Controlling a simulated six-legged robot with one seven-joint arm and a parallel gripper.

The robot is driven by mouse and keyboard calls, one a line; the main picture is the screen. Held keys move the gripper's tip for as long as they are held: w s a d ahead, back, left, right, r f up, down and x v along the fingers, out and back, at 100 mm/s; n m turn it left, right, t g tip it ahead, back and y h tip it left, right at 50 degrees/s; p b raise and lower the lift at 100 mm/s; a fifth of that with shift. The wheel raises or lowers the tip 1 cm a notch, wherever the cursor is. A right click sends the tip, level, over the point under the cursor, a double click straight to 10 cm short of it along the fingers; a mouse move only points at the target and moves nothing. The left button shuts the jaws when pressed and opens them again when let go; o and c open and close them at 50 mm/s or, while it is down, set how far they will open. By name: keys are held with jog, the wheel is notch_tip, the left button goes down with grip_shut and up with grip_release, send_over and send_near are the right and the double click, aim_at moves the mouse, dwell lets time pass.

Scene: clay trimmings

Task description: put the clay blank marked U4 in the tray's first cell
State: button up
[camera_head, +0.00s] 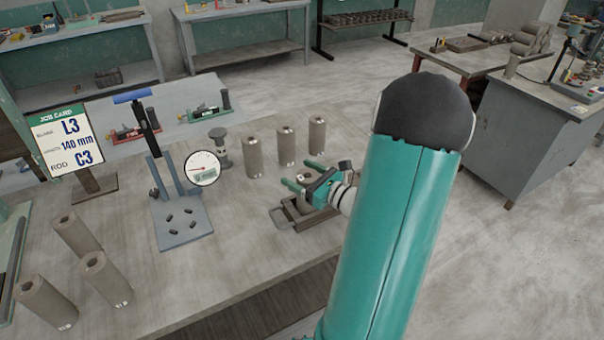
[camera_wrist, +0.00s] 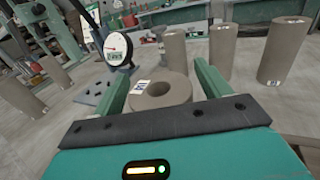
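My gripper (camera_head: 300,174) is over the small brown tray (camera_head: 283,220) near the table's right edge. A clay blank (camera_wrist: 176,95) with a round hole in its top is between my fingers, and a small white label with dark marks shows on its left side; the label is too small to read surely. My gripper also shows in the wrist view (camera_wrist: 160,75), its two green fingers standing either side of the blank, apparently a little apart from it. The blank's lower part is hidden by the gripper and tray, so I cannot tell which cell it is in.
Three blanks (camera_head: 286,147) stand behind the tray, and three more (camera_head: 104,274) stand at the front left. A dial gauge stand (camera_head: 180,218) is left of the tray. The job card (camera_head: 70,142) reads L3, 140 mm, C3. The table's middle front is clear.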

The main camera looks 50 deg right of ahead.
jog(key=shift+s+d+r, duration=0.1)
jog(key=shift+r, duration=0.1)
jog(key=s, duration=1.1)
jog(key=shift+s+d, duration=0.4)
jog(key=shift+d, duration=0.05)
